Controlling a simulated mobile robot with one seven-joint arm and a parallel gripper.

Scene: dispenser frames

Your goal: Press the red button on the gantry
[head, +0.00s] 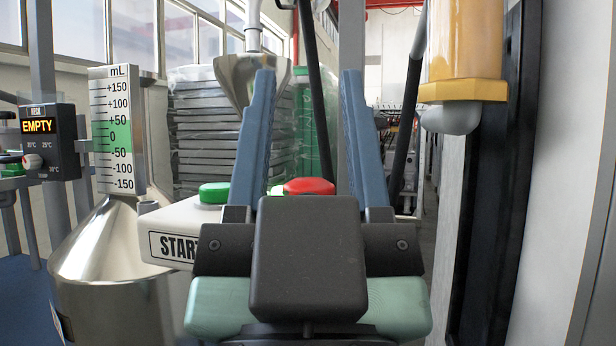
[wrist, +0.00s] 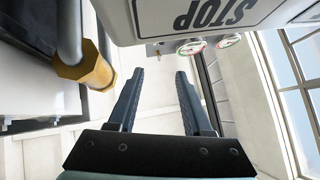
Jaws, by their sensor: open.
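The red button (head: 309,186) sits on a light grey control box (head: 178,222) in the head view, partly hidden behind my gripper's dark body. A green button (head: 213,193) is left of it, above a label whose visible letters read "STAR". My gripper (head: 308,75) has two blue fingers, spread apart with nothing held between them. In the head view the red button shows between the fingers. In the wrist view my gripper (wrist: 160,73) is open below a white box (wrist: 160,20) with an upside-down "STOP" label. The red button cannot be made out clearly there.
A steel vessel (head: 115,262) with a mL scale (head: 116,128) stands at left, beside a display (head: 50,127) reading "EMPTY". A yellow-collared cylinder (head: 463,91) hangs at upper right, near a dark upright post (head: 487,190). A steel funnel (head: 250,78) is behind the fingers.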

